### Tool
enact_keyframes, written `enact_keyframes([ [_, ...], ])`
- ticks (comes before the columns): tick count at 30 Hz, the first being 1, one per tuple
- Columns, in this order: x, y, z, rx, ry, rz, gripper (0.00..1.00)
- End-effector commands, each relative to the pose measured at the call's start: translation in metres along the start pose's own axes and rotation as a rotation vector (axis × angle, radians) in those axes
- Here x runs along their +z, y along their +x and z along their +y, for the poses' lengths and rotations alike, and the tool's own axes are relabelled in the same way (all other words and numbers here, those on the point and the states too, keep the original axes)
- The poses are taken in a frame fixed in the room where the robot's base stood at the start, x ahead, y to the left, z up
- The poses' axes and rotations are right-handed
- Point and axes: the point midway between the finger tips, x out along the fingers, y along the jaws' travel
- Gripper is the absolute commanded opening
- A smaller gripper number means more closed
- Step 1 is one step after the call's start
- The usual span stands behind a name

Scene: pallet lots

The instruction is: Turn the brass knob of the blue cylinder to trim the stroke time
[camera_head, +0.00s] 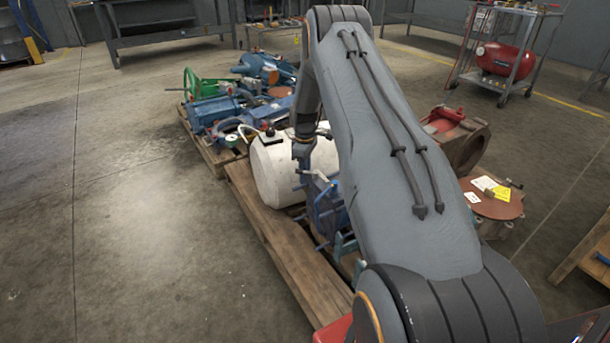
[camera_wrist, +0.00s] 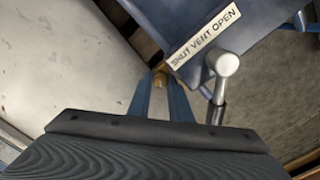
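The blue cylinder (camera_head: 326,208) stands on the pallet in the head view, partly hidden behind my arm. In the wrist view its blue body (camera_wrist: 190,18) fills the upper middle, with a label reading SHUT VENT OPEN (camera_wrist: 204,34). A small brass part (camera_wrist: 160,76), which looks like the knob, shows below the label's left end. My gripper (camera_wrist: 161,84) reaches down with one finger on each side of it. The brass nearly fills the narrow gap, but I cannot tell whether the fingers grip it. In the head view the fingertips are hard to make out.
A silver lever (camera_wrist: 223,68) stands close right of my fingers. A white tank (camera_head: 275,170) lies just left of the cylinder on the wooden pallet (camera_head: 285,255). Blue and green machine parts (camera_head: 210,110) fill the pallet behind. Open floor (camera_head: 130,220) lies left.

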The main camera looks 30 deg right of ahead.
Motion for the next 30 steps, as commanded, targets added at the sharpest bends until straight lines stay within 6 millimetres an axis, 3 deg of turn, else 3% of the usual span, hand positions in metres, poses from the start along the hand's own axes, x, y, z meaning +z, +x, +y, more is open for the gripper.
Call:
enact_keyframes([
  [1, 0.0005, -0.0002, 0.0005, 0.001, 0.000, 0.000, 0.25],
  [3, 0.0005, -0.0001, 0.0004, 0.001, 0.001, 0.000, 0.37],
  [14, 0.0006, 0.0009, -0.0007, -0.002, 0.029, -0.002, 0.37],
  [30, -0.0001, 0.0029, 0.0018, 0.000, 0.566, 0.000, 0.37],
])
